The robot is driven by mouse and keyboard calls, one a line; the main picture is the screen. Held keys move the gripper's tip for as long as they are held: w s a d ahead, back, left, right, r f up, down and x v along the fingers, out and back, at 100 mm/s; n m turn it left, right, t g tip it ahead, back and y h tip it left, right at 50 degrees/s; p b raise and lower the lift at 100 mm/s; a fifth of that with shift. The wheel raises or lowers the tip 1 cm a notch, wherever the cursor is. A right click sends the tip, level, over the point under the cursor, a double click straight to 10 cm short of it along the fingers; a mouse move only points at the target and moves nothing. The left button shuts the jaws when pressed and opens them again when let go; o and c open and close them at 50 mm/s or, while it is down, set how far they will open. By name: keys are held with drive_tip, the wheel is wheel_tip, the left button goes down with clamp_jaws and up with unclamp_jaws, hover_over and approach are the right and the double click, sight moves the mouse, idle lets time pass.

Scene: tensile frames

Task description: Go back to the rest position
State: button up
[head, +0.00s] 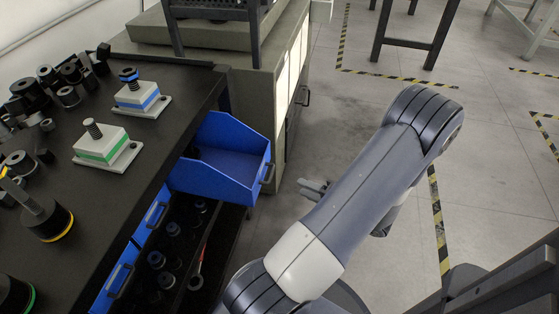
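My arm (360,190) reaches out over the floor to the right of the black workbench, its bend at the upper right. A small grey part that looks like my gripper (312,188) shows at the left edge of the arm, right of the open blue drawer and apart from it. Most of it is hidden behind the arm link. I cannot tell whether it is open or shut, and I see nothing held in it.
An open blue drawer (232,150) juts from the black workbench (75,215). On the bench stand a green-banded block (102,148), a blue-banded block (138,97) and several dark cylinders. A grey machine base (255,85) stands behind.

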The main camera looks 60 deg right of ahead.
drive_tip(key=w+f+b, duration=0.2)
drive_tip(key=w, duration=0.9)
drive_tip(key=shift+d, duration=0.3)
drive_tip(key=shift+r, duration=0.15)
